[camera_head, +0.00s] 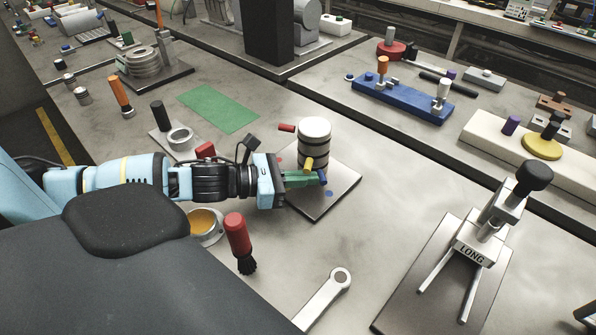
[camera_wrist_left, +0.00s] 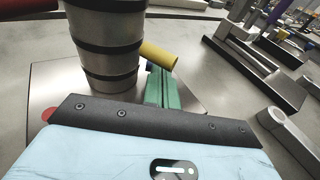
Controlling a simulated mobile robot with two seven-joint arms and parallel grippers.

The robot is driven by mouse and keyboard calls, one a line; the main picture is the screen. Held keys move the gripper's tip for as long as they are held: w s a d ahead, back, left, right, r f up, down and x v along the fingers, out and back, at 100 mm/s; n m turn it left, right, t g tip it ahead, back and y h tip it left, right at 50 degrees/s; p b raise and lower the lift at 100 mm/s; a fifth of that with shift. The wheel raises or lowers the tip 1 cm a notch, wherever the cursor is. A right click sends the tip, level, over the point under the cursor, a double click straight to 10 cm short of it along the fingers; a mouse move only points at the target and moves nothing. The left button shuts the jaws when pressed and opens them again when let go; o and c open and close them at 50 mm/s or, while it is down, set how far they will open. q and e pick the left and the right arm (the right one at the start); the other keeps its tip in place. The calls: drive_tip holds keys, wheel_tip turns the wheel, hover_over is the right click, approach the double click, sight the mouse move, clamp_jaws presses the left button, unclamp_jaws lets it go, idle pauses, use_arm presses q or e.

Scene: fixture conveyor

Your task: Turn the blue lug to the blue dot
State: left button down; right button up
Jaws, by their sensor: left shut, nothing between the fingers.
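A white cylinder with dark bands (camera_head: 314,145) stands on a square metal plate (camera_head: 340,185). It has a red lug (camera_head: 287,128) on its far left and a yellow lug (camera_head: 308,164) at its front. The blue lug (camera_head: 323,177) shows only as a small end by my green fingertips; the rest is hidden. The blue dot (camera_head: 329,193) lies on the plate just below. My left gripper (camera_head: 318,180) is shut and empty, its fingers beside the cylinder's lower front. The wrist view shows the fingers (camera_wrist_left: 160,88) close to the yellow lug (camera_wrist_left: 158,54). My right gripper is not in view.
A red-handled brush (camera_head: 238,238) and a cup with amber contents (camera_head: 205,224) are near my left forearm. A wrench (camera_head: 325,298) lies in front. A clamp fixture marked LONG (camera_head: 474,252) stands at right. The table between plate and fixture is clear.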

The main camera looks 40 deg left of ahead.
use_arm(q)
drive_tip(key=shift+w+d+r+n+t+y+p, duration=0.15)
drive_tip(key=shift+d+n+t+y+p, duration=0.2)
drive_tip(key=shift+n+t+y+p, duration=0.5)
drive_tip(key=shift+y, duration=0.25)
